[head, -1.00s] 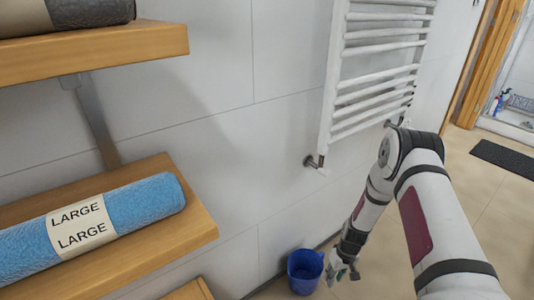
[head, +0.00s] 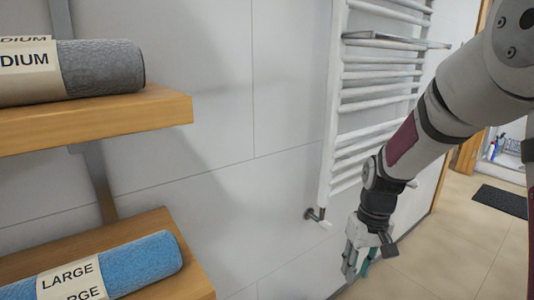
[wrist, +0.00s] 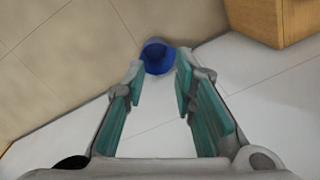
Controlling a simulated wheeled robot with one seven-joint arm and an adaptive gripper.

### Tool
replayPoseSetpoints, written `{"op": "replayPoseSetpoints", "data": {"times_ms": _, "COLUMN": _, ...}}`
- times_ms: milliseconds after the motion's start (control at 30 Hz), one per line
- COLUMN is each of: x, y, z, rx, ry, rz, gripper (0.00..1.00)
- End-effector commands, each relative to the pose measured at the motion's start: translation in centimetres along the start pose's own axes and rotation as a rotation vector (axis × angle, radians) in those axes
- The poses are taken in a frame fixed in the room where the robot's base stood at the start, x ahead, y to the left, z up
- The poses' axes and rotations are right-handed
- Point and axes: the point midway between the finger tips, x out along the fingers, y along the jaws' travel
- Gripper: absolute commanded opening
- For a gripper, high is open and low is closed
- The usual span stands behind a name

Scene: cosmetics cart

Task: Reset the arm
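My gripper (head: 356,262) hangs at the end of my arm in the head view, pointing down in front of the white wall below the towel radiator. In the wrist view my gripper (wrist: 158,80) shows its two teal-padded fingers spread apart with nothing between them. A blue bucket (wrist: 158,57) on the floor appears beyond the fingertips, well below them.
A white towel radiator (head: 385,100) is on the wall close behind my arm. Wooden shelves at the left hold a grey rolled towel (head: 104,68) and a blue rolled towel (head: 140,264) labelled LARGE. A dark mat (head: 500,200) lies on open floor at the right.

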Motion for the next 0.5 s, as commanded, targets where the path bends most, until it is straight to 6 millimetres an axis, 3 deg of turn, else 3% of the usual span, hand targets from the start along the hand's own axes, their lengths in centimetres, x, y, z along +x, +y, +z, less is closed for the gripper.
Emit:
{"op": "replayPoseSetpoints", "data": {"times_ms": 33, "x": -2.0, "y": -0.6, "z": 1.2, "rx": 0.005, "ry": 0.008, "rz": 0.006, "gripper": 0.25}}
{"op": "replayPoseSetpoints", "data": {"times_ms": 200, "x": -7.1, "y": -2.2, "z": 6.0, "rx": 0.031, "ry": 0.01, "rz": 0.019, "gripper": 0.25}}
{"op": "replayPoseSetpoints", "data": {"times_ms": 500, "x": -12.9, "y": -4.9, "z": 15.9, "rx": 0.088, "ry": 0.014, "rz": 0.042, "gripper": 0.25}}
